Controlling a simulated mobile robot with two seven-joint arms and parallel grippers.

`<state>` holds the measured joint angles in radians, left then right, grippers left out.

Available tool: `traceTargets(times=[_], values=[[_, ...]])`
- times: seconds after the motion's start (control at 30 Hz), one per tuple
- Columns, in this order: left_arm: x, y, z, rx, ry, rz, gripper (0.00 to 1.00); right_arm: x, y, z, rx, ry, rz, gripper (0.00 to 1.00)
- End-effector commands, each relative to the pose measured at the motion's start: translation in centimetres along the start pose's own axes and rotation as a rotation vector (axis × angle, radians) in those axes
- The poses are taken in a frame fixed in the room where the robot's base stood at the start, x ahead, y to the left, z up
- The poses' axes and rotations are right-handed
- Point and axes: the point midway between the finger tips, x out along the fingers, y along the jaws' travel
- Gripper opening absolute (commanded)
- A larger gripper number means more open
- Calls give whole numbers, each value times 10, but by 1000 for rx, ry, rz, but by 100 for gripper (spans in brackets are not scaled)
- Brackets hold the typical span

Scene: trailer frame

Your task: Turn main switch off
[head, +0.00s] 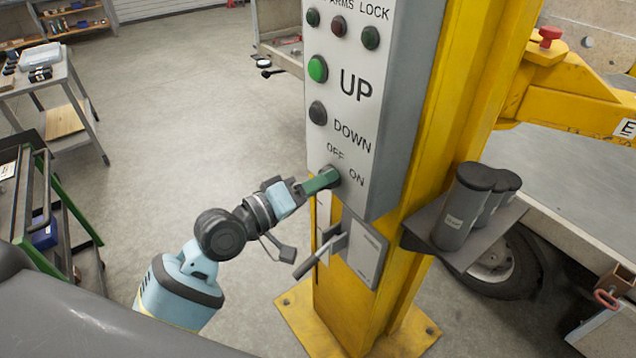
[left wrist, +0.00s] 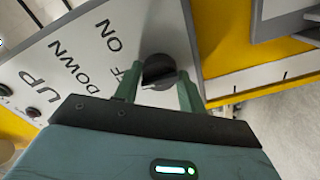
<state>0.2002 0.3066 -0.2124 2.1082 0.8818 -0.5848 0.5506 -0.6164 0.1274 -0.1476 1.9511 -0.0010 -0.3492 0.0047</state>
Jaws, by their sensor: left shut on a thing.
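The main switch is a dark round knob (left wrist: 159,70) at the bottom of the grey control panel (head: 340,195), under the OFF and ON labels. In the left wrist view it sits between the green fingers of my left gripper (left wrist: 158,90), which is shut on it. In the head view my left gripper (head: 325,180) reaches the panel from the left and covers most of the knob. The exact angle of the knob is hard to tell. My right gripper does not show in either view.
The panel is on a yellow lift post (head: 455,120). Above the switch are the green UP button (head: 318,69) and the dark DOWN button (head: 318,112). A grey box with a lever (head: 322,255) is just below. A shelf with dark cylinders (head: 465,205) stands to the right.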

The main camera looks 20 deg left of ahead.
Motion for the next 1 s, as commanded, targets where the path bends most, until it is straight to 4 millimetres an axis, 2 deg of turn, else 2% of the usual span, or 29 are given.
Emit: traceTargets(times=[0.3, 0.7, 0.73, 0.87, 1.0], values=[[0, 0, 0, -70, -1, -1, 18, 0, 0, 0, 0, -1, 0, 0], [0, 0, 0, -76, -1, -1, 18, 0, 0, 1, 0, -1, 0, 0], [0, 0, 0, -76, -1, -1, 44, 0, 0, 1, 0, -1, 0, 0], [0, 0, 0, -75, -1, -1, 61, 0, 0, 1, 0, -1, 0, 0], [0, 0, 0, -74, -1, 0, 62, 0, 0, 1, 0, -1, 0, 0]])
